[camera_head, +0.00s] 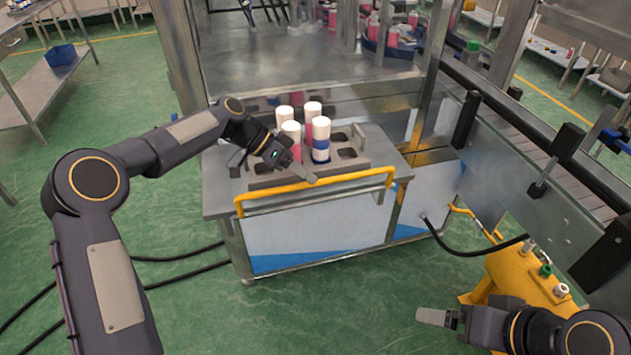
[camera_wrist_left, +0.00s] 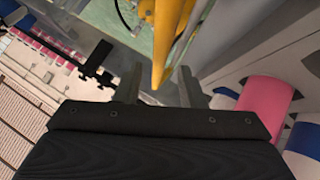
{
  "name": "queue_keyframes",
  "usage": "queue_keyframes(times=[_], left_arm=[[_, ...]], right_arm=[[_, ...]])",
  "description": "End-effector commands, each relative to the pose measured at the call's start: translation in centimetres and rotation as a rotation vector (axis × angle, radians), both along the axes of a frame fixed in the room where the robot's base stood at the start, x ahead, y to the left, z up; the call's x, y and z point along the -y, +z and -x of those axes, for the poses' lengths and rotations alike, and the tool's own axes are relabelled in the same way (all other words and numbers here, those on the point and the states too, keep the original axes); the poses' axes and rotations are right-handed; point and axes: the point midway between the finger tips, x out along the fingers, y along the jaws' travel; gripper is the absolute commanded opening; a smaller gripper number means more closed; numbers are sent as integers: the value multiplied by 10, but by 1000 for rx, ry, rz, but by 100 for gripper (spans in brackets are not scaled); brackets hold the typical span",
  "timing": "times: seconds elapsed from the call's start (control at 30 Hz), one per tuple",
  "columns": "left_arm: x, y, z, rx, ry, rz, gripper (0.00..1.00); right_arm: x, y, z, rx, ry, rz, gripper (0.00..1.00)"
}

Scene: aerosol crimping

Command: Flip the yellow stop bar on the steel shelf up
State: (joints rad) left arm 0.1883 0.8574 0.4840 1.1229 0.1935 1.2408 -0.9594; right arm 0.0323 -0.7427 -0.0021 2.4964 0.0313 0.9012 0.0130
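The yellow stop bar (camera_head: 330,181) runs along the front edge of the steel shelf (camera_head: 218,190), with bent ends at both sides. My left gripper (camera_head: 304,174) is just above and behind the middle of the bar. In the left wrist view, the fingers of my left gripper (camera_wrist_left: 162,90) are apart, and the yellow stop bar (camera_wrist_left: 170,40) shows between them; I see no grip on it. My right gripper (camera_head: 436,317) is low at the right, away from the shelf; its fingers overlap from this side, so its opening is unclear.
A grey holder (camera_head: 377,150) on the shelf carries several white-capped cans (camera_head: 320,138), close behind my left gripper. A yellow machine part (camera_head: 525,280) stands at the lower right, near my right gripper. A conveyor (camera_head: 540,145) runs along the right. Green floor lies in front.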

Motion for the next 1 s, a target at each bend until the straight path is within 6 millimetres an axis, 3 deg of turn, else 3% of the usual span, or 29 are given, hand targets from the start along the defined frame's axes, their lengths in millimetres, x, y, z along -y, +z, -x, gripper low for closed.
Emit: queue_keyframes(times=[0.23, 0.77, 0.87, 1.0], left_arm=[[-23, 18, -3, 1, 1, 0, 36], [-25, 22, 0, 0, 3, -8, 36], [-30, 33, 12, -3, 29, -50, 36], [-49, 58, 52, -20, 136, -172, 36]], right_arm=[[0, -3, 0, 0, 0, 0, 94], [0, -3, 0, 0, 0, 0, 94], [0, -3, 0, 0, 0, 0, 94], [0, -3, 0, 0, 0, 0, 94]])
